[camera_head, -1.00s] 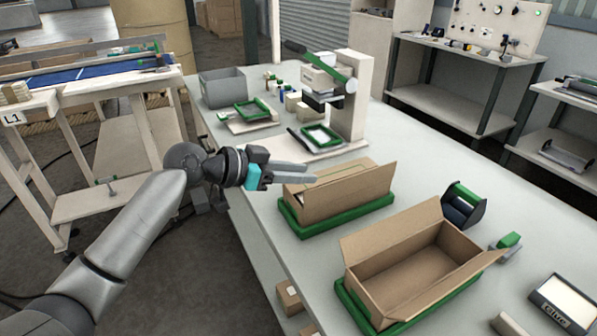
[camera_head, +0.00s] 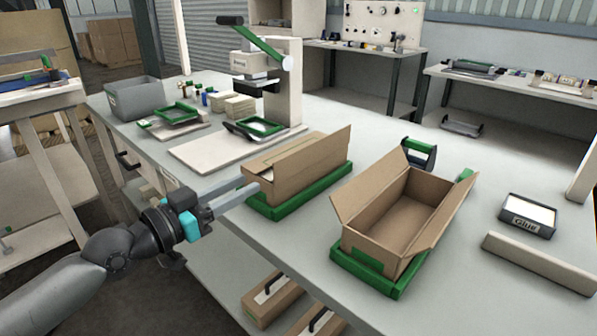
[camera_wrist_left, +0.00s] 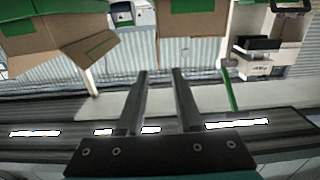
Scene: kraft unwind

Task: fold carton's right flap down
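A brown carton (camera_head: 290,172) sits in a green tray (camera_head: 303,199) on the bench. Its top looks partly covered, and one flap (camera_head: 335,146) stands up at its right end. A second carton (camera_head: 390,231) sits open and empty in another green tray (camera_head: 366,273), its left flap (camera_head: 364,184) and right flap (camera_head: 447,212) standing up and outward. My left gripper (camera_head: 252,187) is open and empty, its fingers pointing at the first carton's left end; contact is unclear. In the left wrist view its fingers (camera_wrist_left: 160,75) are apart. My right gripper is not in view.
A press with a green handle (camera_head: 254,41) stands behind the first carton. A grey bin (camera_head: 135,97) is at the back left. A glue box (camera_head: 528,215) and a pale bar (camera_head: 540,264) lie at the right. Boxes (camera_head: 272,299) sit on a shelf below the bench.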

